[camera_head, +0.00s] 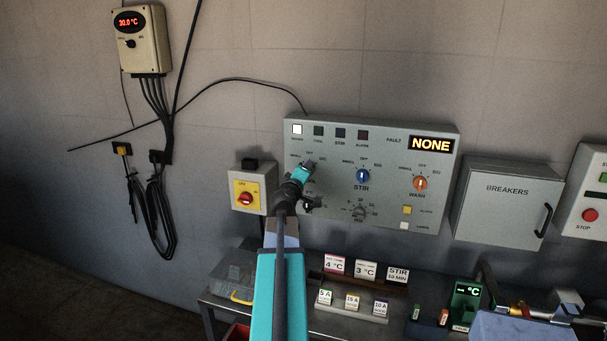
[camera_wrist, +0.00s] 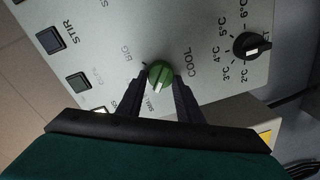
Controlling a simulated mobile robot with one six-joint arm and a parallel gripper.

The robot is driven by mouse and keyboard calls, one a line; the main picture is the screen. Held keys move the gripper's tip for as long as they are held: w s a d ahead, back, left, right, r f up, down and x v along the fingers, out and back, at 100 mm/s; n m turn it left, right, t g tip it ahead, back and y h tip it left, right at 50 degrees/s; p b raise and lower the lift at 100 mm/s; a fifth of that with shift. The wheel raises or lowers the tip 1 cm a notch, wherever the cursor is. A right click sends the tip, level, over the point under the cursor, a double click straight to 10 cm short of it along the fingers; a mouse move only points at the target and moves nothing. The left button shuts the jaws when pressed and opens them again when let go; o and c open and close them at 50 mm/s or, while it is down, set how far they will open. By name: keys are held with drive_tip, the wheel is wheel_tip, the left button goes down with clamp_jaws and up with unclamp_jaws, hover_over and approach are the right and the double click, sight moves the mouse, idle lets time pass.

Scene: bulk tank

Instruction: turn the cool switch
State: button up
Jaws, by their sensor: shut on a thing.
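The cool switch is a green knob (camera_wrist: 160,74) on the grey control panel (camera_wrist: 210,25), beside the word COOL in the wrist view. Its pale pointer mark faces the bottom of that view, near the small-print label on that side. My gripper (camera_wrist: 158,84) has one dark finger on each side of the knob and is shut on it.
A black temperature knob (camera_wrist: 250,46) sits close beside the switch. The blue STIR knob (camera_head: 362,176) and orange WASH knob (camera_head: 420,183) are farther right. A table with labelled blocks (camera_head: 352,300) stands below.

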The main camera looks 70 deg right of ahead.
drive_tip(key=shift+s+d+r, duration=0.1)
drive_tip(key=shift+s+d, duration=0.05)
drive_tip(key=shift+s, duration=0.05)
drive_tip(key=o, duration=1)
drive_tip(key=shift+s+d, duration=0.1)
drive_tip(key=shift+o, duration=0.2)
drive_tip(key=a+b, duration=0.9)
drive_tip(key=a, duration=0.2)
drive_tip(key=shift+s+a, duration=0.35)
drive_tip(key=shift+s, duration=0.05)
drive_tip(key=shift+s+a+r+b, duration=0.15)
drive_tip(key=shift+a+b, duration=0.15)
drive_tip(key=shift+b, duration=0.6)
